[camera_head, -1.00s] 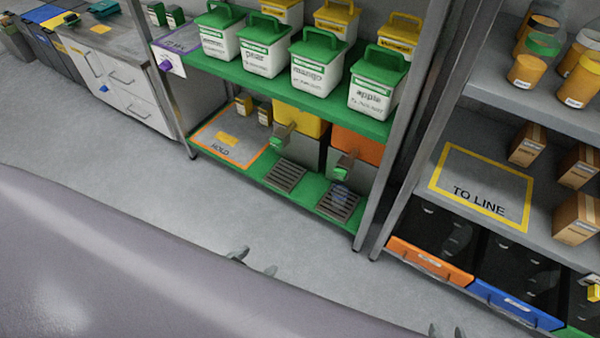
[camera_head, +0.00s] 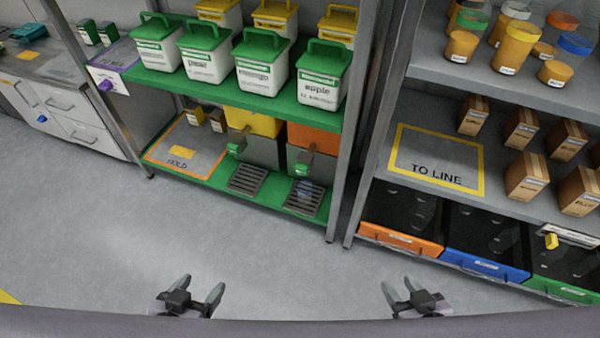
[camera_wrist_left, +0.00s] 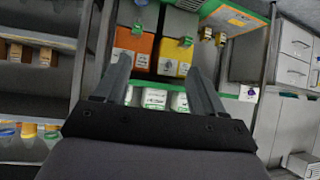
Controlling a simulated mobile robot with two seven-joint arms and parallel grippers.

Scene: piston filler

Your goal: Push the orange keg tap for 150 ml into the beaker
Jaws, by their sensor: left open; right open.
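The orange keg (camera_head: 313,138) stands on the lower green shelf of the middle rack, right of the yellow keg (camera_head: 254,121). Its tap (camera_head: 303,166) has a green end and points forward over a drip grate. A faint, bluish see-through shape, seemingly the beaker (camera_head: 308,191), stands on that grate below the tap; its fill level is too small to read. My left gripper (camera_head: 202,286) is open and empty, well in front of the rack. My right gripper (camera_head: 399,287) is open and empty, further right. The left wrist view shows the orange keg (camera_wrist_left: 143,48) upside down, beyond the open fingers.
A second drip grate (camera_head: 247,179) lies under the yellow keg's tap. A HOLD mat (camera_head: 187,146) lies to the left. Lidded tubs fill the upper shelf. A rack with a TO LINE mat (camera_head: 436,160), boxes and bins stands right. The floor (camera_head: 200,225) before the racks is clear.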

